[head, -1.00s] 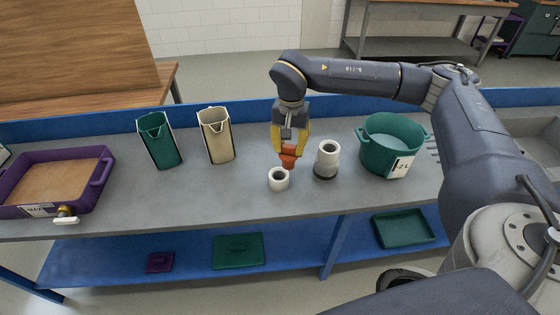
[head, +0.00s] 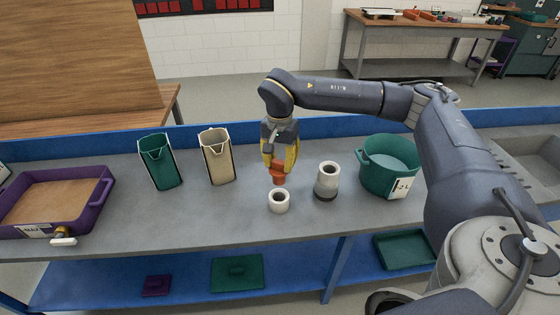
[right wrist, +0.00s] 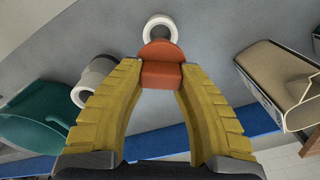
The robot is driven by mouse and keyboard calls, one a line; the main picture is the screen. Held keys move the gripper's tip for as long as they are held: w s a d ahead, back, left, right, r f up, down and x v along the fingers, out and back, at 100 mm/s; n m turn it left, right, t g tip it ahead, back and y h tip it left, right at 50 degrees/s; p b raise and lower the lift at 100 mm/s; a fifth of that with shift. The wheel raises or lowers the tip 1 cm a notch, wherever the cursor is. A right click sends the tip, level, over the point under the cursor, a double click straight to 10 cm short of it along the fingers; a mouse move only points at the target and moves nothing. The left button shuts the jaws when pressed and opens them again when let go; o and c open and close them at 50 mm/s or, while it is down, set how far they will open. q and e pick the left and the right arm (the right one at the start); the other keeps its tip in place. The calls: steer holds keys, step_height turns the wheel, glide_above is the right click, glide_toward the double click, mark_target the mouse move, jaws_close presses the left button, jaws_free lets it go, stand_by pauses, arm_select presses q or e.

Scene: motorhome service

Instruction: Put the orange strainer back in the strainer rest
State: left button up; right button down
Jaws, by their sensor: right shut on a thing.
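The orange strainer (head: 279,174) is held between the yellow fingers of my right gripper (head: 279,166), above the bench. In the right wrist view the orange strainer (right wrist: 161,68) sits between the fingertips of the right gripper (right wrist: 161,76). A short white ring-like holder with a dark opening (head: 278,201), which looks like the strainer rest, stands on the bench just below and in front of the strainer. It also shows in the right wrist view (right wrist: 148,26), beyond the strainer. The strainer appears apart from it. My left gripper is not in view.
A taller white cylinder with a dark base (head: 326,182) stands close to the right. Further right is a green pot (head: 375,178). A beige jug (head: 217,160) and a green jug (head: 160,165) stand left. A purple tray (head: 100,197) is far left. Bench between jugs and holder is clear.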

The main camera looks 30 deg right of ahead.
steer(key=shift+f, duration=2.65)
steer(key=shift+f, duration=3.1)
steer(key=c, duration=0.8)
jaws_free()
steer(key=shift+c, duration=0.2)
